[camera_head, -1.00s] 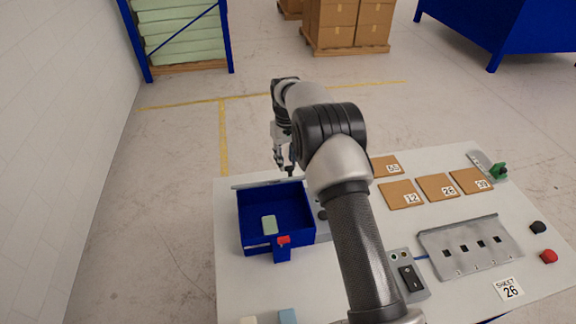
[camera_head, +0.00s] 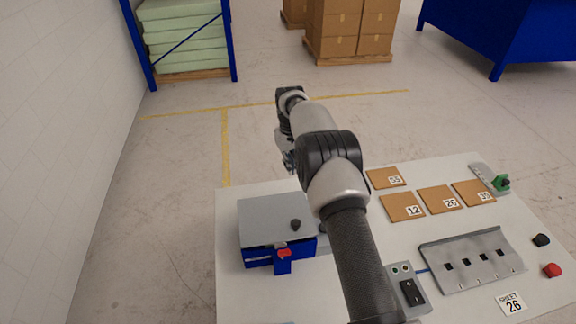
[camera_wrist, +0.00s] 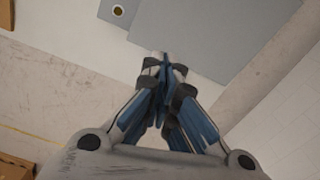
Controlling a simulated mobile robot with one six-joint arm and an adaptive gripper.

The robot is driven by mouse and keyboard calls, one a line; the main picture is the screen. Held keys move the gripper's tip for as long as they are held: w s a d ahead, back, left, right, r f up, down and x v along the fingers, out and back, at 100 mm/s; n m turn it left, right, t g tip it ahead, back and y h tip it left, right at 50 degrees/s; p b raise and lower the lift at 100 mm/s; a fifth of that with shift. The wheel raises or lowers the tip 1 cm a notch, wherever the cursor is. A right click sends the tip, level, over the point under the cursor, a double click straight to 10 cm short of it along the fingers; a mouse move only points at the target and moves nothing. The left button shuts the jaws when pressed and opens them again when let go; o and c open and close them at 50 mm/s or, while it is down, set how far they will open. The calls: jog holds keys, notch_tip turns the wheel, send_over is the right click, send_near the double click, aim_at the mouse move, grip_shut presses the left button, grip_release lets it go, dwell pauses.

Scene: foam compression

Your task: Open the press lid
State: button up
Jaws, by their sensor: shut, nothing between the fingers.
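The press is a blue box (camera_head: 262,256) at the left of the table. Its grey lid (camera_head: 268,215) lies over the box and hides the inside. A dark knob (camera_head: 295,225) sits on the lid, and a red-topped latch (camera_head: 284,254) is on the front wall. My gripper (camera_head: 288,160) is beyond the back edge of the press, partly hidden by my arm. In the wrist view my gripper (camera_wrist: 165,65) is shut and empty, its blue-padded fingers together. A grey plate, apparently the lid (camera_wrist: 200,30), lies ahead of the fingertips; contact cannot be told.
Brown numbered pads (camera_head: 438,199) lie right of my arm on the white table (camera_head: 228,290). A grey slotted fixture (camera_head: 470,260), a switch box (camera_head: 408,287), and red (camera_head: 552,270) and black (camera_head: 541,240) buttons are farther right.

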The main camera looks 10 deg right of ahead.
jog(key=o, duration=0.4)
jog(key=shift+a, duration=0.5)
jog(key=o, duration=0.7)
jog(key=shift+r, duration=0.1)
notch_tip(320, 180, up, 12)
